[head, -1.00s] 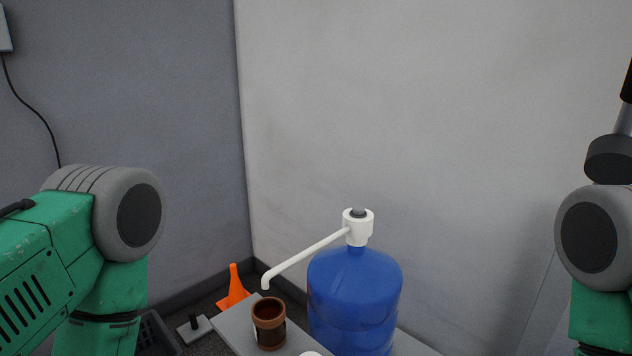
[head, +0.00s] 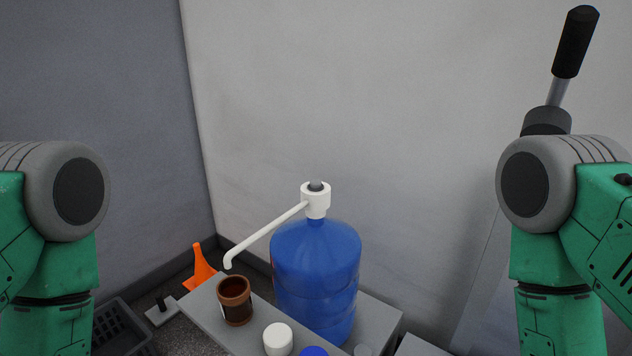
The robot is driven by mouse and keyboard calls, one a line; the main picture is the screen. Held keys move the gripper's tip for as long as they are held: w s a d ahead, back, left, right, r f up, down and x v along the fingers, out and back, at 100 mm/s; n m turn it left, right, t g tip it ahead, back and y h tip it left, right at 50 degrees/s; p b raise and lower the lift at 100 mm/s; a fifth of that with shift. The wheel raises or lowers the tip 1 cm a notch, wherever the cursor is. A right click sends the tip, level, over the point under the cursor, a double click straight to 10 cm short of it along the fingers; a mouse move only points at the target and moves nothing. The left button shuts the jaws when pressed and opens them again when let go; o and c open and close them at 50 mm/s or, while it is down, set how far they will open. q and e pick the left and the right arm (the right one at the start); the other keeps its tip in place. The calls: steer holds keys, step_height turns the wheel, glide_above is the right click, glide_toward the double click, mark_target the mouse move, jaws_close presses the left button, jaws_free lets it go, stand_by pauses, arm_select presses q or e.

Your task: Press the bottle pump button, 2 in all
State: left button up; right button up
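A blue water bottle (head: 315,285) stands upright on a grey stand (head: 205,318) in the middle of the head view. A white pump (head: 316,204) sits on its neck, with a grey button (head: 316,186) on top. The pump's white spout (head: 265,234) slants down to the left, its tip above and near a brown cup (head: 234,300). My green arms show at the left and right edges, both apart from the bottle. Neither gripper is in the picture.
A white lid-like item (head: 277,338) and a blue one (head: 314,351) sit at the front of the stand. An orange cone-like object (head: 199,267) and a dark crate (head: 122,328) are at left. A black-handled lever (head: 575,42) rises at right. Walls stand close behind.

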jaws_close()
stand_by(1.0)
